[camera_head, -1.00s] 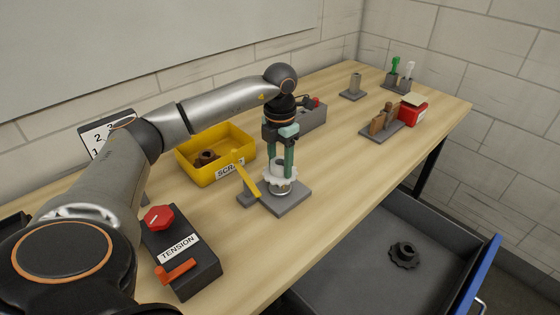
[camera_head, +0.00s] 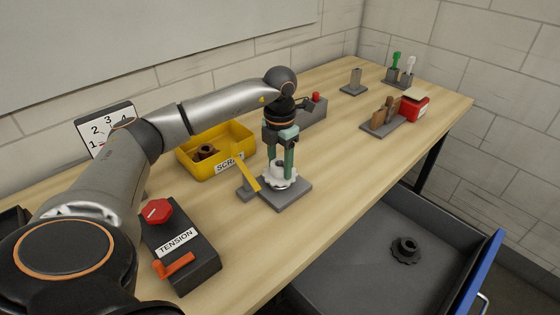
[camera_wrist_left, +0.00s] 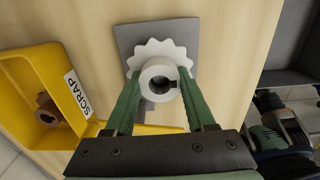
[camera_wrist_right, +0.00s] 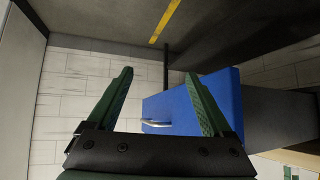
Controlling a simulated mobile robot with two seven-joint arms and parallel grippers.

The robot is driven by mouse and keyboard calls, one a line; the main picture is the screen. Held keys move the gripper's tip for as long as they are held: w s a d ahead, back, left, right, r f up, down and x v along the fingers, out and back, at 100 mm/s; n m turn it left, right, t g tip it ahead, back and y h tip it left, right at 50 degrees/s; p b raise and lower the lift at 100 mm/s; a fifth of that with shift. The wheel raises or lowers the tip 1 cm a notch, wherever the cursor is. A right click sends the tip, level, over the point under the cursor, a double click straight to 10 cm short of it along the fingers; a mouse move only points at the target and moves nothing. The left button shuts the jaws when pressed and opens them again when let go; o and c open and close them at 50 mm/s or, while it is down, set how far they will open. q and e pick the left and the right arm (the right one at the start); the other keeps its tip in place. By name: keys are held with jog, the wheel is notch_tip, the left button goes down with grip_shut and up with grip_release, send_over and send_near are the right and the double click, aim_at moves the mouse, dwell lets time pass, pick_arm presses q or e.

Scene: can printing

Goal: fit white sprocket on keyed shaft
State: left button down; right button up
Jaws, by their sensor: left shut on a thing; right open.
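The white sprocket (camera_head: 283,182) sits low over the grey base plate (camera_head: 296,196) in the head view, looking level. My left gripper (camera_head: 281,173) is above it, shut on its hub. In the left wrist view the sprocket (camera_wrist_left: 160,60) shows its toothed rim, raised hub and dark keyed bore between the green fingers (camera_wrist_left: 160,84). The shaft is hidden by the sprocket, and I cannot tell if it is fully seated. My right gripper (camera_wrist_right: 158,74) is open and empty, away from the bench.
A yellow lever (camera_head: 247,172) stands close left of the sprocket. The yellow scrap bin (camera_head: 203,168) holds a brown part. A tension box (camera_head: 182,258) is at front left. A dark sprocket (camera_head: 405,250) lies in the open drawer (camera_head: 350,262). Bench right of the plate is clear.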

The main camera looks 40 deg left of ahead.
pick_arm(q)
jog(key=shift+f+b, duration=0.45)
jog(key=shift+f, duration=0.35)
jog(key=shift+c, duration=0.8)
grip_release()
jog(key=shift+r, duration=0.15)
notch_tip(320, 180, up, 12)
jog(key=shift+r, duration=0.15)
